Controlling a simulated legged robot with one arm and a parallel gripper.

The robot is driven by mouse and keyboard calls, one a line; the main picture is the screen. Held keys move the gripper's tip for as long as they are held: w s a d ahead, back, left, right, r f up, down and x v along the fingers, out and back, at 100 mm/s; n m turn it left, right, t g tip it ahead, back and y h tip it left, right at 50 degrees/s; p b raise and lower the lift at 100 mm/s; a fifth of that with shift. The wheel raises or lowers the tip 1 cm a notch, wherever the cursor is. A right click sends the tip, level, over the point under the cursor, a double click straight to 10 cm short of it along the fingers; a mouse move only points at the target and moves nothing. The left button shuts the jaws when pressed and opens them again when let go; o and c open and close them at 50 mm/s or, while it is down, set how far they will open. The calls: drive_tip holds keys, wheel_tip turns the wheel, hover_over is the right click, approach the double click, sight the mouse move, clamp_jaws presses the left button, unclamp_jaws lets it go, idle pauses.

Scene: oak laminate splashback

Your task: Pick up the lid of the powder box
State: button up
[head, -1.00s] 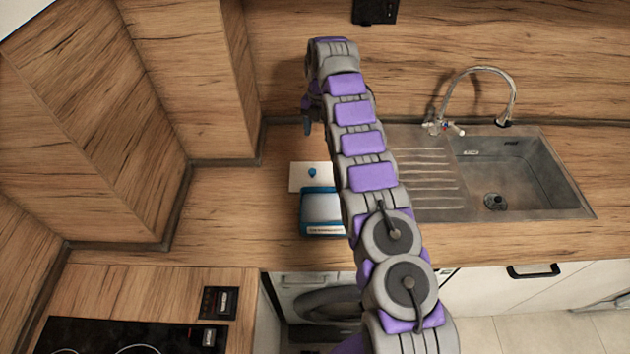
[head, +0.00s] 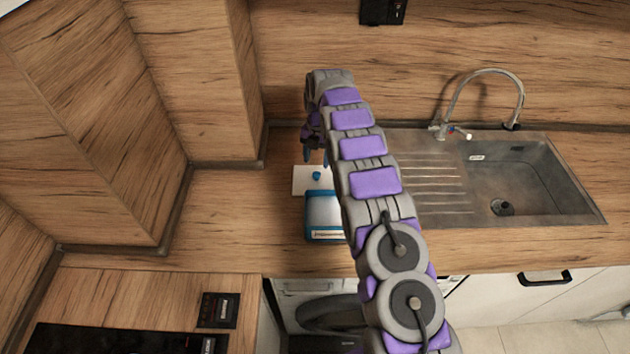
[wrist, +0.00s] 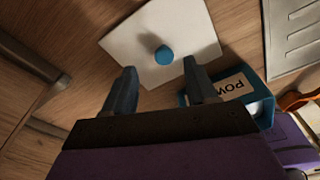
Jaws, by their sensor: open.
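The lid is a white square plate (head: 303,182) with a blue knob (head: 316,176), next to the far side of the powder box (head: 323,212). The box is blue and white with a label on its front. My gripper (head: 316,158) is open and empty, with its fingertips just beyond and above the knob in the head view. In the wrist view the lid (wrist: 125,42) lies ahead of my gripper (wrist: 160,67), with the knob between the lines of the two fingers. The box (wrist: 232,88), partly hidden by a finger, shows "POW" at right.
A steel sink (head: 520,180) with a ribbed drainer (head: 425,178) and a tap (head: 480,75) is at right. A hob (head: 110,340) is at lower left. Wooden cabinet walls stand at left. The counter (head: 230,205) left of the box is clear.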

sight(316, 174)
drive_tip(key=shift+a+f, duration=0.1)
drive_tip(key=shift+a, duration=0.05)
drive_tip(key=f, duration=0.2)
drive_tip(key=s+f+b, duration=0.1)
drive_tip(key=f, duration=0.1)
drive_tip(key=shift+s+d+f, duration=0.1)
drive_tip(key=shift+d, duration=0.3)
drive_tip(key=shift+a+f, duration=0.2)
drive_tip(key=shift+f, duration=0.2)
drive_tip(key=shift+a, duration=0.3)
drive_tip(key=shift+c, duration=0.3)
drive_tip(key=shift+d+r, duration=0.1)
drive_tip(key=shift+d, duration=0.3)
drive_tip(key=c, duration=0.8)
drive_tip(key=shift+a, duration=0.1)
clamp_jaws()
drive_tip(key=shift+a, duration=0.15)
